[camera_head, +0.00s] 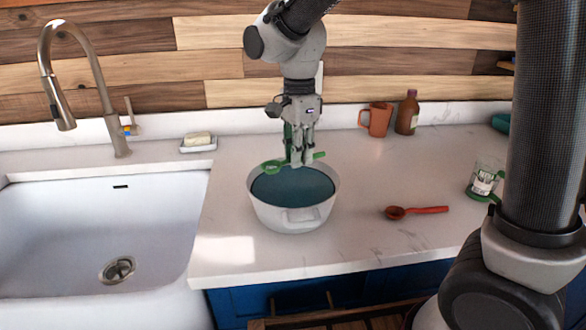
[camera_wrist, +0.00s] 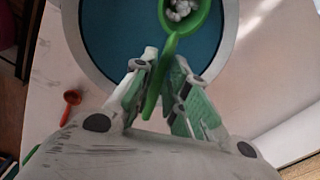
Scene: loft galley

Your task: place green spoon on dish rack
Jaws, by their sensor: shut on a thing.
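The green spoon (camera_head: 271,167) is held across my gripper (camera_head: 298,160), above the white pot. Its bowl points left and its handle end sticks out to the right. In the wrist view the green spoon (camera_wrist: 169,45) runs between the fingers of my gripper (camera_wrist: 162,78), which is shut on the handle. White lumps lie in the spoon's bowl. I cannot make out a dish rack for certain in either view.
The white pot (camera_head: 290,222) with a blue inside stands near the counter's front edge. An orange-red spoon (camera_head: 416,211), a glass jar (camera_head: 483,181), a mug (camera_head: 375,120) and a bottle (camera_head: 407,114) are to the right. The sink (camera_head: 75,225) and soap dish (camera_head: 198,147) are left.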

